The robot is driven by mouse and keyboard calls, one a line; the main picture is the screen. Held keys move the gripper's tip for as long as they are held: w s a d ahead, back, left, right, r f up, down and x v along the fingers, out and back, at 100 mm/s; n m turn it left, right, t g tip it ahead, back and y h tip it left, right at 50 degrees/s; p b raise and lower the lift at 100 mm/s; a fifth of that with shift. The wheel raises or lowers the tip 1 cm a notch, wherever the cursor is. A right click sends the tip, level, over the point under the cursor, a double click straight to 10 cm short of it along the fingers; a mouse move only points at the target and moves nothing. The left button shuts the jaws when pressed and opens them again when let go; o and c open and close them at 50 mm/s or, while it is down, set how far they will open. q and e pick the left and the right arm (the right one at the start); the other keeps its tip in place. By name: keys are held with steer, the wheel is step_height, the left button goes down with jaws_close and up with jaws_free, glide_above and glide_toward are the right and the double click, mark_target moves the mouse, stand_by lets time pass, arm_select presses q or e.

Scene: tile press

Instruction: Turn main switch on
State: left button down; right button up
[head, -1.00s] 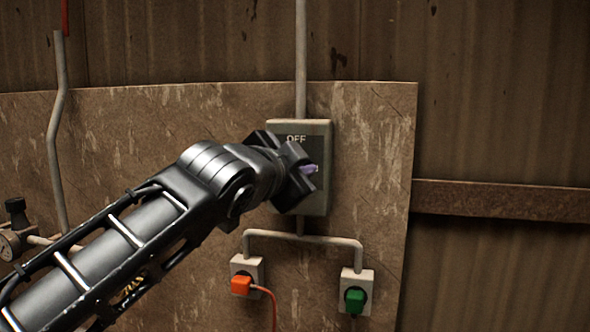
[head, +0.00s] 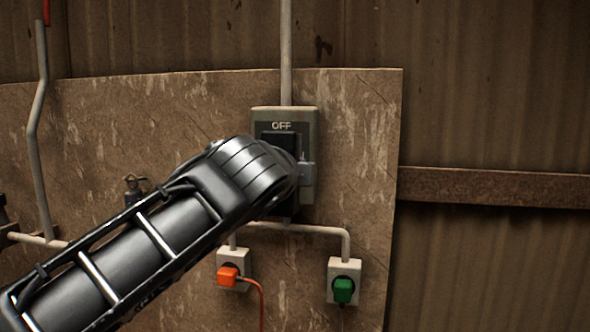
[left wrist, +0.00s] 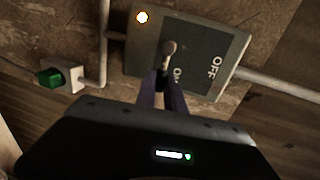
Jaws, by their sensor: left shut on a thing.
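The main switch is a grey box (head: 311,125) on the wall panel, with an OFF label at its top in the head view. In the left wrist view the box (left wrist: 231,37) appears turned, with OFF at the right and ON nearer the middle. Its lever (left wrist: 169,48) stands at the ON side, away from OFF. My left gripper (left wrist: 162,94) is shut on the lever's outer end. In the head view my left wrist covers the lever. A small lamp (left wrist: 142,17) on the box is lit. My right gripper is not in view.
Below the box are two sockets, one with an orange plug (head: 228,276) and cord, one with a green plug (head: 343,290). Conduit (head: 287,50) runs above the box. Pipes (head: 38,130) stand at the left. The wall panel right of the box is clear.

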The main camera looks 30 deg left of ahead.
arm_select(q)
steer(key=shift+f, duration=0.1)
stand_by(0.3)
steer(key=c, duration=1.4)
jaws_free()
steer(key=shift+c, duration=0.2)
steer(key=shift+s, duration=0.1)
steer(key=b+v, duration=0.1)
steer(key=v, duration=0.6)
steer(key=shift+s+d+b, duration=0.15)
steer(key=shift+s+b, duration=0.1)
steer(key=shift+b, duration=0.1)
